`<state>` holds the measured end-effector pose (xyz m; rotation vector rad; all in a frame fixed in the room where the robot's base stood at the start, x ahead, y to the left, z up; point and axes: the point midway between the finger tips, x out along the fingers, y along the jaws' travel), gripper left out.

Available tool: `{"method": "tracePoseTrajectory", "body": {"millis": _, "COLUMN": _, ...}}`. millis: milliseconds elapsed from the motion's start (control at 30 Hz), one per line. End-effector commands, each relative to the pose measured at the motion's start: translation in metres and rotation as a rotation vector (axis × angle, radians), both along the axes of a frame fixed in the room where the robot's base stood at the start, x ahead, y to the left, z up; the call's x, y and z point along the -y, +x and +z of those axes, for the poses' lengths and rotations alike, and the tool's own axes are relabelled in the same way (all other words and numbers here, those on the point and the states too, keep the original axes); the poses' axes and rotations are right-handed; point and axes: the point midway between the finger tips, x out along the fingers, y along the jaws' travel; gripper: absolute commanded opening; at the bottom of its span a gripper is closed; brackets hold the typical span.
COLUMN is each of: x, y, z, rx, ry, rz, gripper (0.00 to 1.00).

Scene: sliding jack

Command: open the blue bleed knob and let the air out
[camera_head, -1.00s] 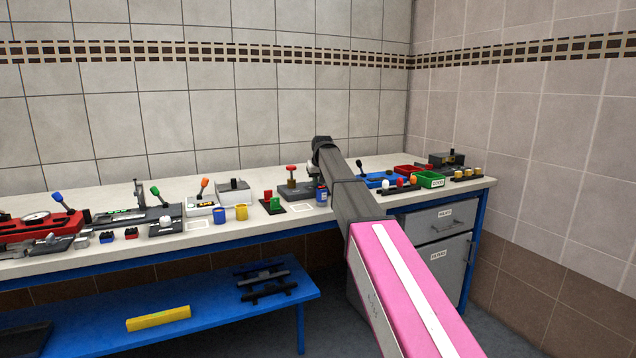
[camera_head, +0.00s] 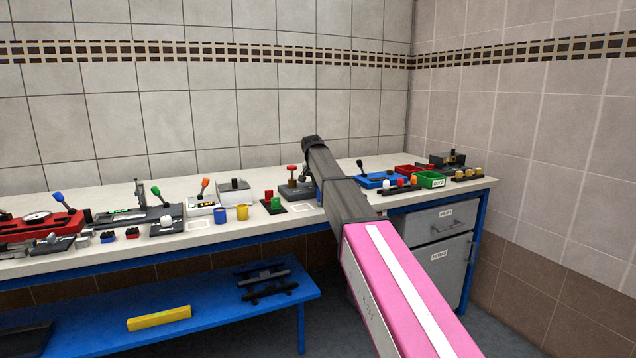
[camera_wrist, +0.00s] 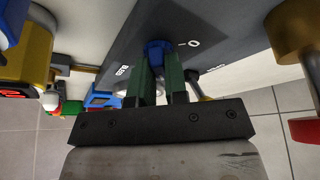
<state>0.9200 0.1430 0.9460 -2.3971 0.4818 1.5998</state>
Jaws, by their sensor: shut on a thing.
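The blue bleed knob (camera_wrist: 158,47) shows at the top middle of the wrist view, on the face of a dark grey block (camera_wrist: 215,25) with white markings, one like a "0". My gripper (camera_wrist: 160,62) has two green fingers, one on each side of the knob, and is shut on it. The fingers cover part of the knob, so how far it is turned cannot be told. In the head view my arm hides the gripper and the knob.
In the wrist view a brass part (camera_wrist: 292,28) and a red piece (camera_wrist: 305,130) are at the right, and a yellow part (camera_wrist: 30,50) at the left. In the head view, red (camera_head: 408,172) and green (camera_head: 430,179) bins stand right of my arm.

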Motion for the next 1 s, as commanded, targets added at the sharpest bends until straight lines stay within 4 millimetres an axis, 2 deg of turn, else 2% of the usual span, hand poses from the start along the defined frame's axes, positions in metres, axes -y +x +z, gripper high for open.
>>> {"method": "tracePoseTrajectory", "body": {"millis": 433, "x": 0.0, "y": -0.001, "z": -0.001, "rx": -0.004, "ry": 0.0, "rz": -0.012, "gripper": 0.0}}
{"method": "tracePoseTrajectory", "body": {"millis": 467, "x": 0.0, "y": -0.001, "z": -0.001, "rx": -0.004, "ry": 0.001, "rz": -0.012, "gripper": 0.17}}
{"method": "tracePoseTrajectory", "body": {"millis": 533, "x": 0.0, "y": -0.001, "z": -0.001, "rx": -0.004, "ry": 0.001, "rz": -0.011, "gripper": 0.39}}
{"method": "tracePoseTrajectory", "body": {"millis": 867, "x": 0.0, "y": -0.001, "z": 0.001, "rx": -0.001, "ry": 0.0, "rz": -0.01, "gripper": 0.39}}
{"method": "tracePoseTrajectory", "body": {"millis": 1000, "x": -0.002, "y": -0.006, "z": 0.014, "rx": -0.001, "ry": 0.0, "rz": -0.01, "gripper": 0.39}}
